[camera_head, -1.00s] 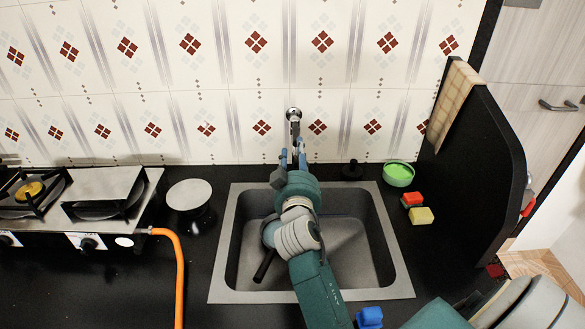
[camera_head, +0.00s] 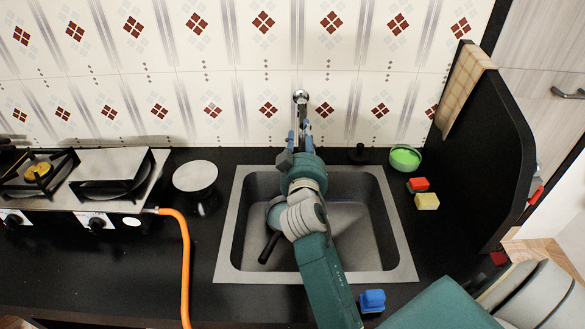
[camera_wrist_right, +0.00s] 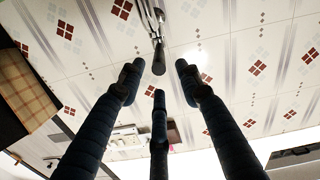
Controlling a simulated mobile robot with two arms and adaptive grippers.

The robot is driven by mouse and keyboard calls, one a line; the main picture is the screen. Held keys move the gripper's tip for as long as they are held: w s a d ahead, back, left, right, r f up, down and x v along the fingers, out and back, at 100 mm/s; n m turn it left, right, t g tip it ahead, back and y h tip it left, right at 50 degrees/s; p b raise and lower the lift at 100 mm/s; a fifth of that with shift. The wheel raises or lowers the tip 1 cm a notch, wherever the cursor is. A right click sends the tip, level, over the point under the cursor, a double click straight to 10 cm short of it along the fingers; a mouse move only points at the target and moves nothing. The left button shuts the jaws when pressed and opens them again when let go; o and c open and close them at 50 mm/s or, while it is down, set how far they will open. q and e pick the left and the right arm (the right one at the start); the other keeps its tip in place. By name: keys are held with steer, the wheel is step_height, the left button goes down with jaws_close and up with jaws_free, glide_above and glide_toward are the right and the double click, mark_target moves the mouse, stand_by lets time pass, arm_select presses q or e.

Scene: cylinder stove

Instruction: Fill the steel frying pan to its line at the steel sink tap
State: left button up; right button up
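The steel tap (camera_head: 300,97) is on the tiled wall above the steel sink (camera_head: 228,240). My right gripper (camera_head: 300,126) reaches over the sink with its fingers pointing at the tap. In the right wrist view the fingers (camera_wrist_right: 158,80) are spread apart with nothing between them, and the tap (camera_wrist_right: 158,58) shows just beyond the tips. A black handle (camera_head: 270,248) shows in the sink beside my right arm. It looks like the frying pan's handle; the pan's body and its line are hidden under the arm. My left gripper is not in view.
A stove (camera_head: 120,165) with an orange hose (camera_head: 184,250) is at the left. A round pale-topped thing (camera_head: 195,176) stands left of the sink. A green bowl (camera_head: 405,158), red and yellow sponges (camera_head: 427,202) and a black partition (camera_head: 490,150) are at the right. A blue thing (camera_head: 372,300) is in front.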

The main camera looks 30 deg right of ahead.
mark_target(303, 113)
steer(key=w+d+n, duration=0.1)
steer(key=w+n, duration=0.1)
steer(key=n, duration=0.1)
steer(key=w+d+n, duration=0.1)
steer(key=w+n, duration=0.1)
steer(key=n, duration=0.1)
steer(key=w+d+n, duration=0.1)
steer(key=w+n, duration=0.1)
steer(key=n, duration=0.1)
steer(key=shift+d+y, duration=0.3)
steer(key=shift+d, duration=0.1)
jaws_close()
